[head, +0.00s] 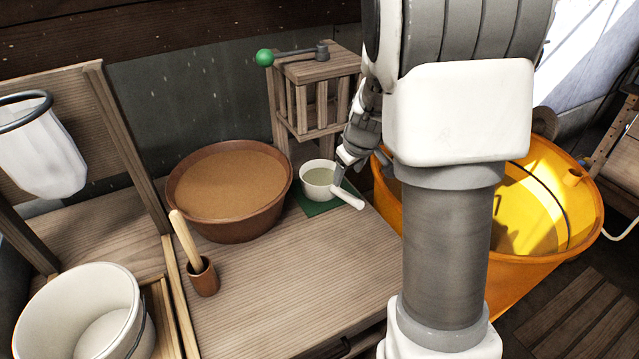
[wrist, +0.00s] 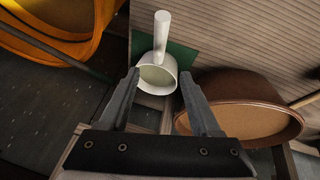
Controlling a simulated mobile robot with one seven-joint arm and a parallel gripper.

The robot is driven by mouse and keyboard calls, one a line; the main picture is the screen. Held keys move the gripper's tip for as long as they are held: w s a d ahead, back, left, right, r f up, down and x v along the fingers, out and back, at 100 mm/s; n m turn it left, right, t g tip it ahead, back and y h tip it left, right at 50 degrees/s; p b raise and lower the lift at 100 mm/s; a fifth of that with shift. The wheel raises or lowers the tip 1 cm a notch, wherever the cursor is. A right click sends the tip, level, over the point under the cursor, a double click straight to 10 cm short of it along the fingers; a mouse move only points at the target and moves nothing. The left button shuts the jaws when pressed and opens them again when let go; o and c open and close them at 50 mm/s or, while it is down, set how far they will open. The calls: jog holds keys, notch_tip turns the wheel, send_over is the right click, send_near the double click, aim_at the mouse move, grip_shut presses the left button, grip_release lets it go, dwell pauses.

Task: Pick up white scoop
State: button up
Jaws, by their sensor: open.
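The white scoop (head: 318,190) is a round cup with a straight handle, and it sits upright on a small green mat (head: 309,207). Pale greenish contents show inside the cup. In the wrist view the scoop (wrist: 161,33) has its handle pointing up the picture, away from my gripper. My gripper (head: 343,164) is open at the scoop's right side in the head view. In the wrist view the fingertips of my gripper (wrist: 160,76) appear on either side of the cup. I cannot tell whether they touch it. My arm hides part of the area to the right.
A brown bowl (head: 230,228) with tan contents stands left of the scoop. A wooden frame with a green-knobbed crank (head: 264,57) is behind. A yellow-orange tub (head: 540,262) is at the right. A pestle cup (head: 204,280) and white bucket (head: 75,300) are front left. The front table is clear.

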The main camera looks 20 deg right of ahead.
aim_at(341, 190)
jog(key=b+x, duration=0.2)
jog(key=x, duration=1.2)
jog(key=shift+w+r, duration=0.1)
jog(key=shift+w, duration=0.05)
grip_shut()
